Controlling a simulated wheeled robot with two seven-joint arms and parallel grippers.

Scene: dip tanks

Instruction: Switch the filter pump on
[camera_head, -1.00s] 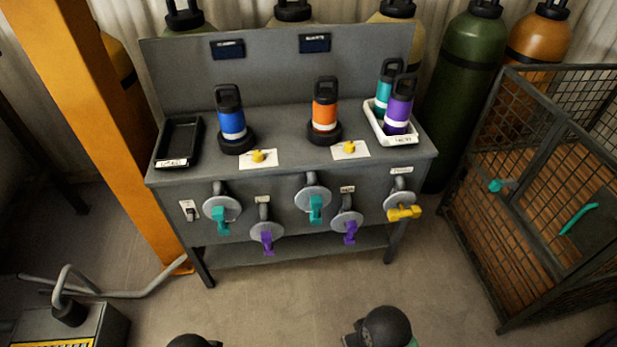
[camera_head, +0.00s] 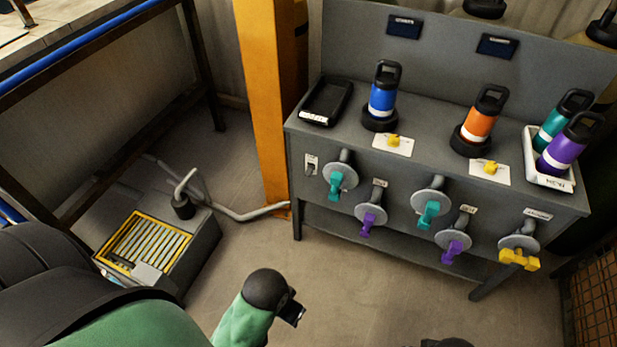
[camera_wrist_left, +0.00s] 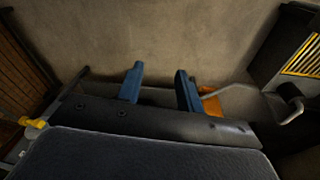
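A grey box with a yellow-edged slatted top (camera_head: 150,243) stands on the floor left of the bench; it looks like the pump unit. A grey pipe runs from it toward the orange post. In the head view my left arm is low in the middle, apart from the bench. My right gripper is out of view.
The grey bench (camera_head: 440,190) carries a black tray (camera_head: 326,101), a blue bottle (camera_head: 383,98), an orange bottle (camera_head: 481,121) and a white tray with two bottles. Several coloured valve handles stick out from its front. An orange post (camera_head: 265,110) stands beside it. Floor before it is clear.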

